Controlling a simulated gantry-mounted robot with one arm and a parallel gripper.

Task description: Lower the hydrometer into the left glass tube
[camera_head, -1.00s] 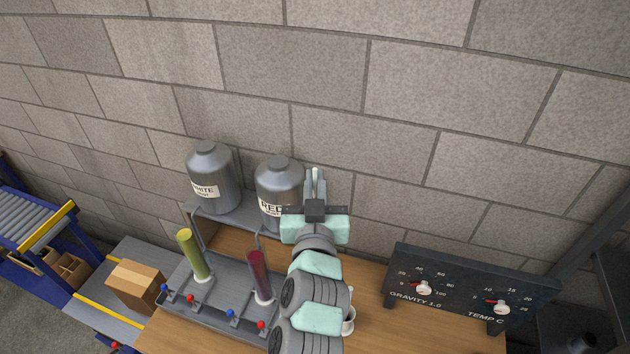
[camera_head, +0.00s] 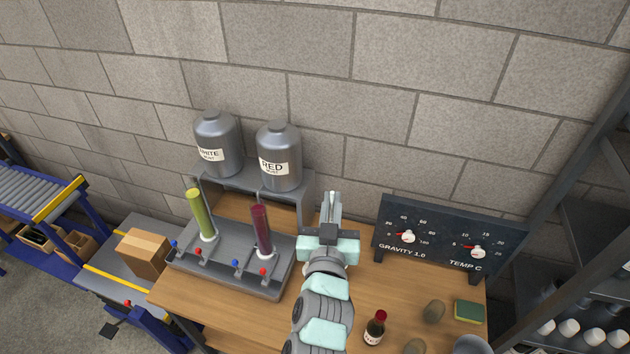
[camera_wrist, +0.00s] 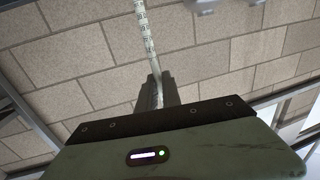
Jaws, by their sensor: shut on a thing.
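My gripper (camera_head: 331,205) is up over the bench, right of the tubes and well apart from them. In the wrist view its fingers (camera_wrist: 160,90) are shut on the hydrometer (camera_wrist: 145,40), a thin pale rod with scale marks. The rod stretches away beyond the fingers; its far end is out of that picture. In the head view the hydrometer is too small to make out clearly. The left glass tube (camera_head: 200,215) holds yellow-green liquid and stands on a grey stand (camera_head: 216,274). The right glass tube (camera_head: 261,230) holds dark red liquid.
White (camera_head: 217,135) and red (camera_head: 280,150) must tanks stand on a shelf behind the tubes. A dial panel (camera_head: 440,240) is right of my gripper. A small bottle (camera_head: 375,329), stones (camera_head: 434,311) and a sponge (camera_head: 468,311) lie front right. A cardboard box (camera_head: 141,254) sits at left.

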